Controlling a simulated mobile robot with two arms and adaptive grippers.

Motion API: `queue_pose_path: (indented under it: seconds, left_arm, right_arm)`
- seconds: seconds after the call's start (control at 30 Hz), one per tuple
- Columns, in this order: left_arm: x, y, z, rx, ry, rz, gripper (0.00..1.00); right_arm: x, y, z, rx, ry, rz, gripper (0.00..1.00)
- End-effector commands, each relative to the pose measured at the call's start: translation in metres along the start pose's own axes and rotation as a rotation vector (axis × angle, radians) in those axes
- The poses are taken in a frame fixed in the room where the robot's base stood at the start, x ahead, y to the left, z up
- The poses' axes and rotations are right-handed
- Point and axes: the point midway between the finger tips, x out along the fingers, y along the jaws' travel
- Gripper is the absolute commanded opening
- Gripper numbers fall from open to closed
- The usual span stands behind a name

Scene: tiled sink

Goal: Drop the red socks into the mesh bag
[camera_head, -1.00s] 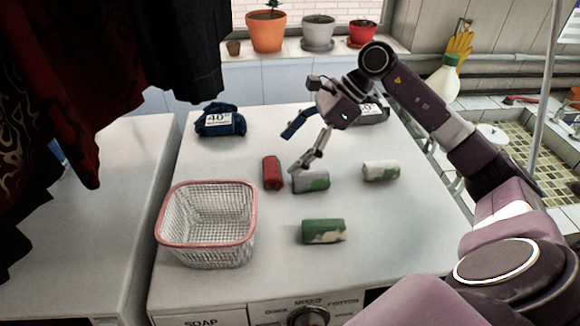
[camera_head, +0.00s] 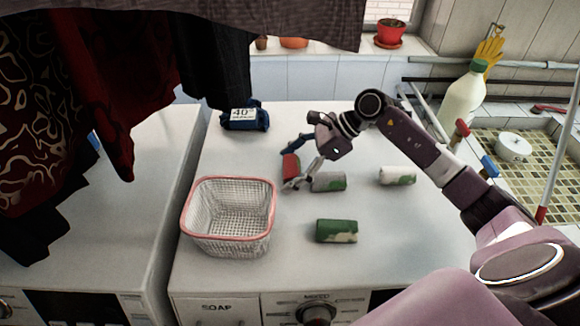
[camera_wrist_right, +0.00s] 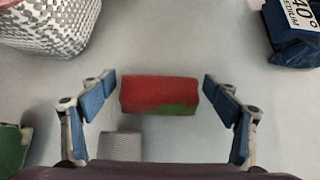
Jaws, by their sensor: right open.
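The rolled red socks (camera_head: 291,167), with a green patch on them, lie on the white washing machine top. My right gripper (camera_head: 289,166) is open, with a finger on either side of the red socks. In the right wrist view the red socks (camera_wrist_right: 160,95) lie between the open fingertips, with a gap on each side. The mesh bag shows as a white mesh basket with a pink rim (camera_head: 230,181) at the front left of the machine top. It looks empty. My left gripper is not in view.
A grey-green roll (camera_head: 328,182) lies close beside my right gripper. A white-green roll (camera_head: 397,176) and a green roll (camera_head: 336,231) lie further right and nearer the front. A blue "40°" bundle (camera_head: 244,117) sits at the back. Dark clothes (camera_head: 110,80) hang at left.

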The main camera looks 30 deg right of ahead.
Motion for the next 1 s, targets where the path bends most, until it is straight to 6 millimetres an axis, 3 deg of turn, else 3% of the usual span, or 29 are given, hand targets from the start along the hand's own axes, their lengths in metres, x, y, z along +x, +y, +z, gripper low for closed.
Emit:
queue_pose_path:
  seconds: [0.13, 0.57, 1.0]
  left_arm:
    - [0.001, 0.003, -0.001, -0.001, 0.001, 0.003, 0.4]
    - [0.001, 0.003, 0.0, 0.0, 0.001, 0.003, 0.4]
    - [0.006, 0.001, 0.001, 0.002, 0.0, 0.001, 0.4]
  right_arm:
    - [0.0, 0.0, -0.001, 0.0, 0.001, 0.0, 0.81]
    - [0.0, 0.0, 0.0, 0.0, 0.0, 0.0, 0.33]
    - [-0.01, -0.001, 0.01, -0.004, -0.001, -0.003, 0.33]
